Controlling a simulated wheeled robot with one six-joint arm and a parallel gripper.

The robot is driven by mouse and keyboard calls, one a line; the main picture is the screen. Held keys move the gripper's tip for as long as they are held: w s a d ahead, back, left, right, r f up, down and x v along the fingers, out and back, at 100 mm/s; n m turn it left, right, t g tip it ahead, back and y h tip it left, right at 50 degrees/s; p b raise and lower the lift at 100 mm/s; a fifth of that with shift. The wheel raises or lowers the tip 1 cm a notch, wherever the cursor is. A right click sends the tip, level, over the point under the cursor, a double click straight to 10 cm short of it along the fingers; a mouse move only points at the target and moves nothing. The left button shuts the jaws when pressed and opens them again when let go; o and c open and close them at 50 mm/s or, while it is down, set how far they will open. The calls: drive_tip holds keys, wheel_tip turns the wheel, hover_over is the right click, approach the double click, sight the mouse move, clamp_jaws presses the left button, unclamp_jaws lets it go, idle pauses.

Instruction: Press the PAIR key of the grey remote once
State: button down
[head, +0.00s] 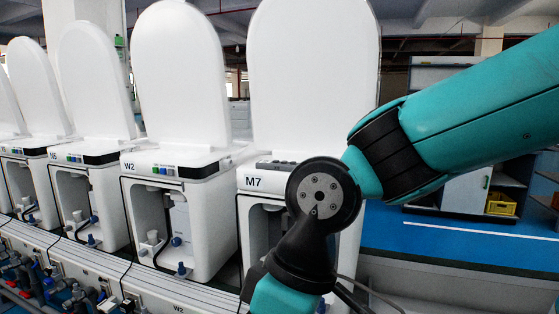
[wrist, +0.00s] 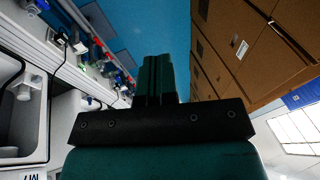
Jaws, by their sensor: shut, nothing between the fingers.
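My gripper (wrist: 156,62) shows in the wrist view, its two teal fingers together and nothing between them. It points over the blue floor, between a row of test fittings and brown boxes. In the head view my arm crosses the right side and drops below the bottom edge, so the gripper is out of sight there. I cannot make out the grey remote or its PAIR key in either view. A dark grey keyed strip (head: 272,165) sits on the M7 unit, partly behind my arm; I cannot tell what it is.
White toilet units stand in a row with raised lids, among them W2 (head: 178,205) and M7 (head: 254,205). Brown boxes (wrist: 245,50) are at the right of the wrist view. A yellow crate (head: 501,204) sits on a shelf at the back right. Blue floor (head: 450,245) lies open behind my arm.

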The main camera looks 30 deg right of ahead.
drive_tip(key=w+r+m+t+p, duration=0.1)
drive_tip(key=w+r+m+p, duration=0.1)
drive_tip(key=w+r+p, duration=0.75)
wheel_tip(320, 180, up, 10)
drive_tip(key=r+m+t+h+p, duration=0.15)
drive_tip(key=m+t+p, duration=0.8)
drive_tip(key=p, duration=1.35)
hover_over(276, 162)
drive_tip(key=d, duration=0.1)
drive_tip(key=shift+w+d+f+m+g+h, duration=0.15)
drive_tip(key=shift+w+f+m+g, duration=0.1)
drive_tip(key=shift+m+g, duration=0.2)
drive_tip(key=shift+w+a+f+m+g+h, duration=0.1)
drive_tip(key=shift+w+f+m+g, duration=0.05)
drive_tip(key=shift+f+m+g, duration=0.2)
drive_tip(key=shift+f+b, duration=2.45)
drive_tip(key=shift+f, duration=1.85)
drive_tip(key=shift+f, duration=0.1)
